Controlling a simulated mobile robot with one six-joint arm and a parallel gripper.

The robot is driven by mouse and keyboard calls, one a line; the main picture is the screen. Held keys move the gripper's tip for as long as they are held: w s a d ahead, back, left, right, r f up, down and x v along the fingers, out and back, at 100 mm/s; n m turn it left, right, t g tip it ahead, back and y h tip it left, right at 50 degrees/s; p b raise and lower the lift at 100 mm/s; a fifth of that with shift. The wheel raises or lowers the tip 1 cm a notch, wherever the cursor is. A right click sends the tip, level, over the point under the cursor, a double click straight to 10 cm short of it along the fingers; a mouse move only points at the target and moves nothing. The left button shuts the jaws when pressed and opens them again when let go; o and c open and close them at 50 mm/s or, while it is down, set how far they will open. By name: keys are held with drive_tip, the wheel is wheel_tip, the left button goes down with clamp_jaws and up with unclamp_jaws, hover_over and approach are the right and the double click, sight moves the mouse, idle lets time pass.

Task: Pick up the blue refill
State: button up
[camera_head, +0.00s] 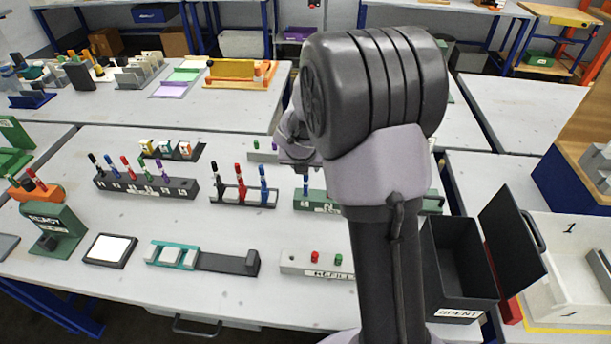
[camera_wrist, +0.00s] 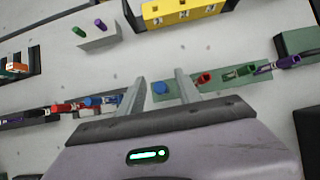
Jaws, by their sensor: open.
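My gripper (camera_wrist: 160,88) is open in the wrist view, its two fingers pointing away over a long green rack (camera_wrist: 218,88). A blue round-topped piece (camera_wrist: 160,87) stands in this rack and shows between the fingers, not gripped. I cannot tell whether it is the blue refill. In the head view a slim blue piece (camera_head: 305,184) stands in the green rack (camera_head: 312,202), left of my arm. My fingertips are hidden there. The grey refill block (camera_head: 290,262) near the front edge shows a red refill (camera_head: 315,257) and a green refill (camera_head: 338,259); my arm covers its right part.
A dark rack with red and blue pens (camera_head: 241,192) stands left of the green rack. Red, green and purple pieces (camera_wrist: 290,62) stand to the right. A yellow block (camera_wrist: 180,12) and small grey block (camera_wrist: 98,38) lie beyond. The open spent bin (camera_head: 457,262) stands right of my arm.

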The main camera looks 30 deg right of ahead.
drive_tip(key=shift+r, duration=0.2)
drive_tip(key=shift+c, duration=0.4)
clamp_jaws()
